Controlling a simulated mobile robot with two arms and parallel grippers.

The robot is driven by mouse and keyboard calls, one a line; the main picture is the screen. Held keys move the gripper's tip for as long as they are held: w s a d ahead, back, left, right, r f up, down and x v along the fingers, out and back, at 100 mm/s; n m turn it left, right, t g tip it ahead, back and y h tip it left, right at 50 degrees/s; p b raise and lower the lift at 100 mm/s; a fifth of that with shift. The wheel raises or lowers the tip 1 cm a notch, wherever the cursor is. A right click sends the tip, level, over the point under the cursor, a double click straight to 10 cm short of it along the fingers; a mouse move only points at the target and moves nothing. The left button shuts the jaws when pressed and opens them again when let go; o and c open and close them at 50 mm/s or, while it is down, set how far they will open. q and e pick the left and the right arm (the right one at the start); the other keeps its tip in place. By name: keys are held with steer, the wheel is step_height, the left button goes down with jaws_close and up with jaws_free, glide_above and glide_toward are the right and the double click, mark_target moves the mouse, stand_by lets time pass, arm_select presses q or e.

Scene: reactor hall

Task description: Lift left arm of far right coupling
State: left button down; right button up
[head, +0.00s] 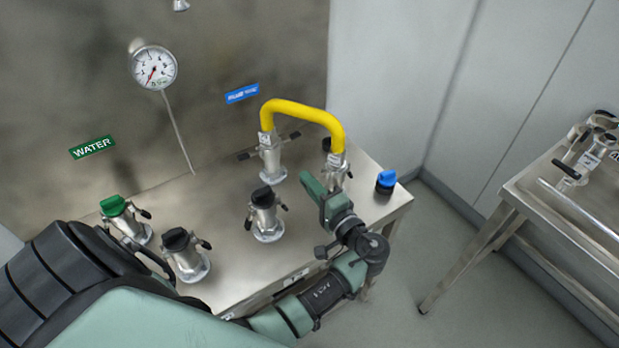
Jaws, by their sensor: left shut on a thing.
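The far right coupling (338,164) is a metal fitting on the steel table, under the right end of a yellow hose (318,115). A black part shows at its upper left, and a lever shows low on its right. Its left arm is hidden or hard to make out behind my left gripper (317,189). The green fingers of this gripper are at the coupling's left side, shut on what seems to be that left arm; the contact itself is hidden. My right gripper is out of view.
Another coupling (270,160) carries the hose's left end. Black-capped couplings (265,215) (186,258) and a green-capped one (123,222) stand nearer. A blue cap (386,180) sits at the table's right corner. A second steel table (520,196) is at right, with open floor between.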

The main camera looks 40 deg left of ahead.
arm_select(q)
steer(key=shift+r+m+p, duration=0.4)
steer(key=shift+m+p, duration=0.25)
steer(key=shift+m, duration=0.25)
steer(key=c, duration=1.5)
jaws_free()
steer(key=shift+c, duration=0.2)
steer(key=b+v, duration=0.2)
steer(key=v, duration=0.6)
